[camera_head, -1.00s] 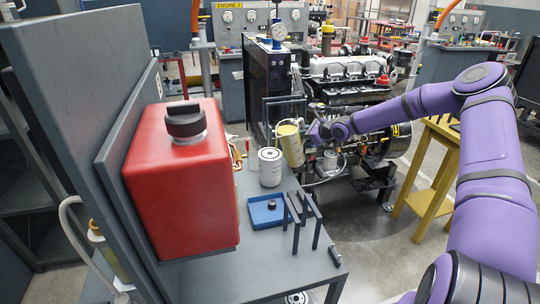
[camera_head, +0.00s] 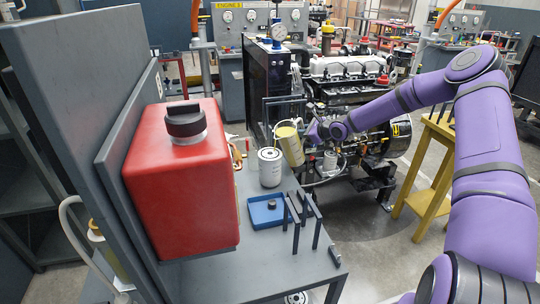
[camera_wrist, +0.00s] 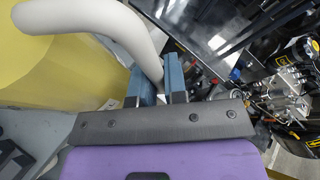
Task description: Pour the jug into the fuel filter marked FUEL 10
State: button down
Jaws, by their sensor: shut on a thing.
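The jug (camera_head: 292,150) is pale yellow with a white handle, which shows in the wrist view (camera_wrist: 105,25). It hangs above the bench's far right edge, tilted with its top leaning left. My gripper (camera_wrist: 158,85) is shut on the jug's handle; in the head view it (camera_head: 312,135) is right of the jug. A white fuel filter (camera_head: 270,170) stands upright on the bench, left of and nearer than the jug. Its marking is too small to read. The jug's contents cannot be made out, and no stream shows.
A big red tank (camera_head: 180,180) stands at the bench's left. A blue tray (camera_head: 268,213) with a small dark piece lies before the filter. Dark upright posts (camera_head: 305,215) stand right of the tray. A diesel engine (camera_head: 350,80) is behind.

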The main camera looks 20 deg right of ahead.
aim_at(302, 122)
jog(key=shift+s+a+r+n, duration=0.1)
jog(key=shift+a+r+n, duration=0.1)
jog(key=shift+r+n, duration=0.2)
dwell(1.0)
jog(key=shift+n+t+h, duration=0.4)
jog(key=shift+n+h, duration=0.1)
jog(key=shift+s+a+r, duration=0.1)
jog(key=shift+a+r, duration=0.1)
jog(key=shift+r, duration=0.45)
jog(key=shift+s+a+r, duration=0.1)
jog(key=shift+a+r, duration=0.05)
jog(key=shift+r, duration=0.45)
jog(key=shift+s+a+r, duration=0.1)
jog(key=shift+a+r, duration=0.1)
jog(key=shift+r, duration=0.45)
dwell(0.5)
jog(key=shift+s+a+r+n+h+b, duration=0.2)
jog(key=shift+r+n+h+b, duration=0.15)
jog(key=shift+r+b, duration=0.25)
dwell(1.5)
